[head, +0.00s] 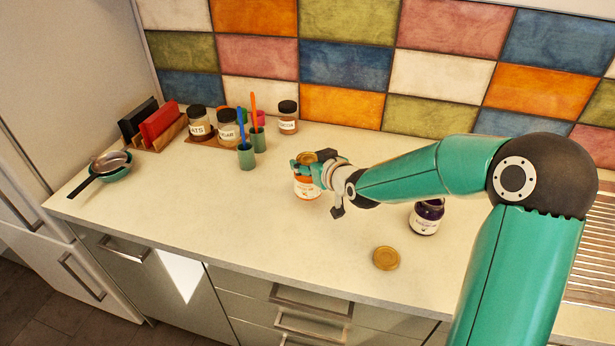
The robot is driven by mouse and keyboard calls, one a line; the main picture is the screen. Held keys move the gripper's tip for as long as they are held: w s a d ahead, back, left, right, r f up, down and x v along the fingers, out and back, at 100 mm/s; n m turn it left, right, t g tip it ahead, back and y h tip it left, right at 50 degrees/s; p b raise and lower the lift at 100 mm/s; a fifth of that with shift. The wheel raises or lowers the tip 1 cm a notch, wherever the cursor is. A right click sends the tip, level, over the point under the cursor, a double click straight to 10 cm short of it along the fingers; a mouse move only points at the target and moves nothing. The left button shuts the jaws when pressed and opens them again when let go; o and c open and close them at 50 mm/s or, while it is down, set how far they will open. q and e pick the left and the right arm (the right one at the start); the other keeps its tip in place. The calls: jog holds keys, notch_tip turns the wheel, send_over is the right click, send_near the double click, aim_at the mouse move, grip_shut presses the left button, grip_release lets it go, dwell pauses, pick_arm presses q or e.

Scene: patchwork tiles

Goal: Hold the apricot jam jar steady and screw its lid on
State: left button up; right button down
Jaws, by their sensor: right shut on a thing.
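The apricot jam jar (307,190), with orange contents and a pale label, stands upright on the counter near the middle in the head view. A gold lid (306,157) is at its top, between the fingers of my right gripper (308,165). My right gripper comes in from the right and is shut on this lid. The fingers hide the jar's neck, so I cannot tell whether the lid touches the rim or how far it is threaded. My left gripper is not in view.
A dark jam jar (427,217) stands to the right, with a loose gold lid (386,258) lying in front. Behind left are green cups (246,157) with utensils, labelled jars (228,130) and a bowl (117,173). The counter (220,210) left of the apricot jar is clear.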

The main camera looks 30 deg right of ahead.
dwell(0.3)
notch_tip(320, 180, down, 4)
jog(key=shift+f+p, duration=0.2)
jog(key=shift+p, duration=0.1)
jog(key=shift+c, duration=1.4)
grip_release()
jog(key=shift+s, duration=0.1)
jog(key=shift+s+r+b, duration=0.2)
jog(key=shift+s+b, duration=0.1)
jog(key=shift+s, duration=0.2)
jog(key=b+v, duration=0.2)
jog(key=v, duration=0.9)
jog(key=shift+w, duration=0.1)
